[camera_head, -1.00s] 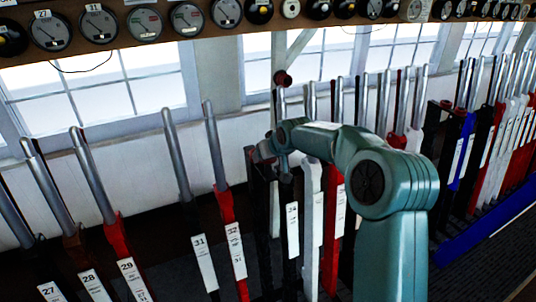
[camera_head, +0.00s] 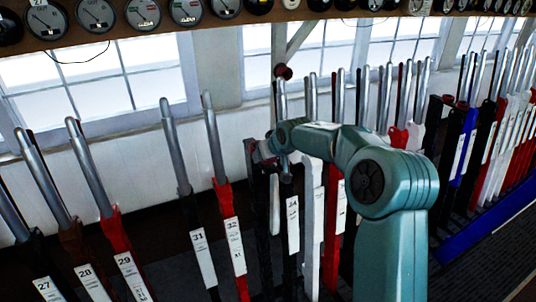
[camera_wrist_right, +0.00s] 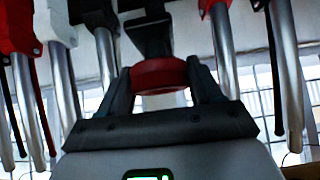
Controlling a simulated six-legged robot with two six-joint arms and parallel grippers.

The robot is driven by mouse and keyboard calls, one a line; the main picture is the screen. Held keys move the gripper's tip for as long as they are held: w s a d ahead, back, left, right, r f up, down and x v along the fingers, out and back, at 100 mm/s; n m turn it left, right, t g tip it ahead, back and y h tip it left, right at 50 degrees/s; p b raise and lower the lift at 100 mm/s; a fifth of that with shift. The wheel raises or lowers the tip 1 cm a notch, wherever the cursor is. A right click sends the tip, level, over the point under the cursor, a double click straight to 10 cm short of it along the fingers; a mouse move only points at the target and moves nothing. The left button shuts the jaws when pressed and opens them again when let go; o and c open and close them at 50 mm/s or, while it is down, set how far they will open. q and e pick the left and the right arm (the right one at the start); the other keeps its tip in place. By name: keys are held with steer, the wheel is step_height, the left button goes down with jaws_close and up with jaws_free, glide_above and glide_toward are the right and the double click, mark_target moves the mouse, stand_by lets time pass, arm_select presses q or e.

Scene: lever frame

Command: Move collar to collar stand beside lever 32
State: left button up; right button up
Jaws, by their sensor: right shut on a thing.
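The red collar (camera_wrist_right: 160,75) is a short ring between the two fingers of my right gripper (camera_wrist_right: 165,88) in the right wrist view, and the fingers are shut on it. It is right at the end of a black post (camera_wrist_right: 148,35); I cannot tell whether it is seated on it. In the head view my right gripper (camera_head: 262,152) is at the top of a dark post (camera_head: 252,165), just right of red lever 32 (camera_head: 228,200). The arm and gripper hide most of the collar there. My left gripper is not in view.
Lever 31 (camera_head: 188,205) stands left of lever 32, and a black lever with a white label (camera_head: 292,222) stands right of the dark post. A dark red knob-like thing (camera_head: 283,72) sits above and behind my gripper. Levers crowd both sides closely.

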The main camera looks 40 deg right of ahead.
steer(key=shift+f+b, duration=0.75)
steer(key=shift+f, duration=0.15)
steer(key=o, duration=1)
steer(key=shift+o, duration=0.6)
steer(key=v, duration=0.9)
